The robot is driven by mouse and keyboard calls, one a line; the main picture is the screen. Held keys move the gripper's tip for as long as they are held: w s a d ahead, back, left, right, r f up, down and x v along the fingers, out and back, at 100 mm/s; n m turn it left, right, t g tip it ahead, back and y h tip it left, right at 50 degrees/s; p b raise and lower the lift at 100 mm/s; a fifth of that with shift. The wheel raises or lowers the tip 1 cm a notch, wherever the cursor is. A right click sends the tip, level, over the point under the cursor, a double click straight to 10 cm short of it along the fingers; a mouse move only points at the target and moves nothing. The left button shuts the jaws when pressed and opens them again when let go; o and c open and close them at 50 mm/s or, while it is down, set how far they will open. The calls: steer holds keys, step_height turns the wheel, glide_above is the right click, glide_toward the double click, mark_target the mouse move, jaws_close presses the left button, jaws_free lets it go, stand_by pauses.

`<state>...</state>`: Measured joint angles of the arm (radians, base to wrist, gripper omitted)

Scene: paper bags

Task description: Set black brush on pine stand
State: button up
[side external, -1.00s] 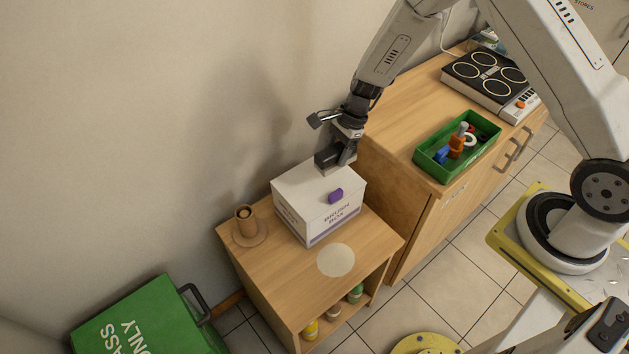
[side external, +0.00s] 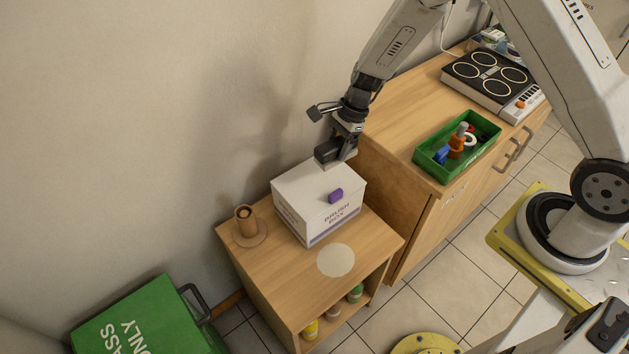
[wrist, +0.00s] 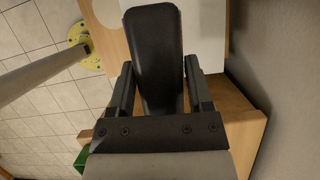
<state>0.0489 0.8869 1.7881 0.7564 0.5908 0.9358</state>
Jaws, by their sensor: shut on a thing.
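My gripper (side external: 340,147) is shut on a dark block-shaped thing, which I take as the black brush (side external: 326,153), in the side view above the back right corner of a white box. In the wrist view the black, rounded brush (wrist: 154,50) stands out between the two fingers. The pine stand (side external: 285,280) is a low wooden unit below, with a round cream patch (side external: 336,260) on its front top. I cannot tell how wide the gap is between the brush and the box.
A cabinet (side external: 400,190) with a green tray (side external: 431,172) and hob (side external: 480,75) rises at right.

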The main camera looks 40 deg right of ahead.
mark_target(333, 144)
step_height(333, 144, up, 2)
steer(key=shift+r, duration=1.05)
steer(key=s+a+n+g, duration=0.1)
steer(key=s+a+n, duration=0.2)
steer(key=s+a, duration=0.35)
steer(key=s+a+n+g+h, duration=0.1)
steer(key=s+a+n+g, duration=0.2)
steer(key=s, duration=0.7)
steer(key=s+a+n, duration=0.4)
steer(key=s+a, duration=0.1)
steer(key=s, duration=0.3)
step_height(333, 144, down, 15)
steer(key=shift+d+r, duration=0.15)
steer(key=shift+d, duration=0.05)
